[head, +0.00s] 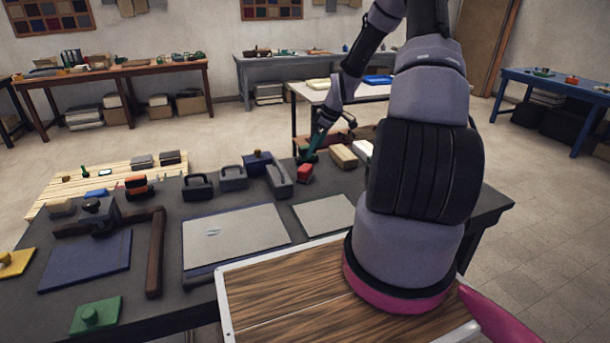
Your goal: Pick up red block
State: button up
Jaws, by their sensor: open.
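The red block (305,173) sits on the dark worktable near its far edge, to the right of a grey open tool tray. My gripper (305,158) is dark green and points down just above and behind the block. Its fingertips are small in this view and partly merge with the block's top edge. It is open, and I cannot tell whether the fingers touch the block. My own arm covers the area to the right.
A tan block (343,157) stands close on the right, with a white block (363,150) beyond it. The grey tool tray (279,181) is close on the left. A flat grey panel (324,215) lies in front. Grey cases (233,178) stand farther left.

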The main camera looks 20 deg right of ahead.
aim_at(306, 167)
jog(key=x, duration=0.7)
jog(key=shift+d+f, duration=0.1)
jog(key=shift+d, duration=0.15)
jog(key=x, duration=0.5)
jog(key=shift+a, duration=0.15)
jog(key=c, duration=1.3)
notch_tip(306, 167, up, 10)
